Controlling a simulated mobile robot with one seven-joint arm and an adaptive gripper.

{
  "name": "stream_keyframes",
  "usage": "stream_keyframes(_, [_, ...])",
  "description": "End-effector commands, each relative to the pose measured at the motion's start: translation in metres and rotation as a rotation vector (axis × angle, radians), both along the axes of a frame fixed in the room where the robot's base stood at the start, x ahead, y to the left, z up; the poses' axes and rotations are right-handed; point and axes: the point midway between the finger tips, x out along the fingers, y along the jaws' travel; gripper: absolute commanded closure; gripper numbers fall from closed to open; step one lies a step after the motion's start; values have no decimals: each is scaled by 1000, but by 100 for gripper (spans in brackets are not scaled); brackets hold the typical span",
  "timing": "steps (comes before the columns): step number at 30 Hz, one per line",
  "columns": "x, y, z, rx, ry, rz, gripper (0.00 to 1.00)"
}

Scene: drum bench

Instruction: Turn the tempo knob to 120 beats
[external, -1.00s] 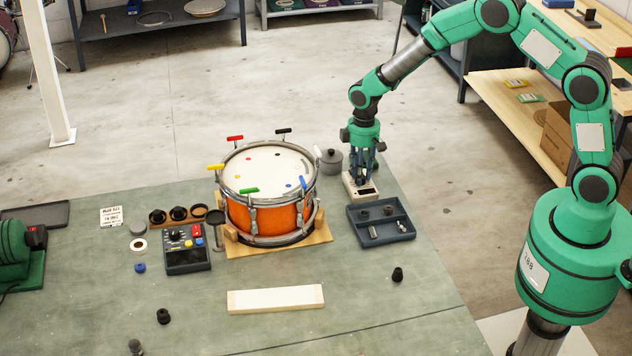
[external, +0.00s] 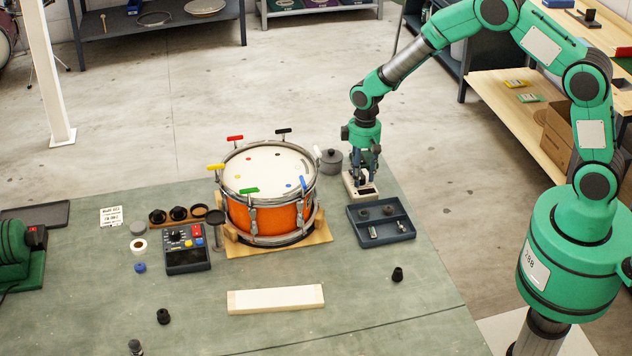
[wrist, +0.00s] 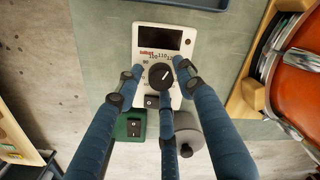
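The tempo box (external: 368,191) is a small cream device with a dark display, at the right rear of the bench by the drum. In the wrist view the tempo box (wrist: 143,43) shows its black round knob (wrist: 159,76) below a printed number scale. The knob's white pointer mark points up and to the right; the exact number is too small to read surely. My gripper (external: 361,181) is over the box, pointing down. In the wrist view the fingers of my gripper (wrist: 160,82) are spread around the knob, apparently apart from it.
The orange drum (external: 262,217) stands left of the box. A blue-grey tray (external: 398,230) with small parts lies in front. A grey lidded pot (external: 331,161) is close behind on the left. A green block (wrist: 130,126) is near the box.

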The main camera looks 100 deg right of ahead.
Motion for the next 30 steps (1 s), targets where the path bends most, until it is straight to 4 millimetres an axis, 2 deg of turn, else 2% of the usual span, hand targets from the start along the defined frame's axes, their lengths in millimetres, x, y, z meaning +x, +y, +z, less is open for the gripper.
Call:
stream_keyframes(11, [1,-1,2,-1,-2,0,54])
stream_keyframes(17, [1,-2,10,-2,-2,1,54])
stream_keyframes(30, [-1,-3,58,-2,-2,1,54])
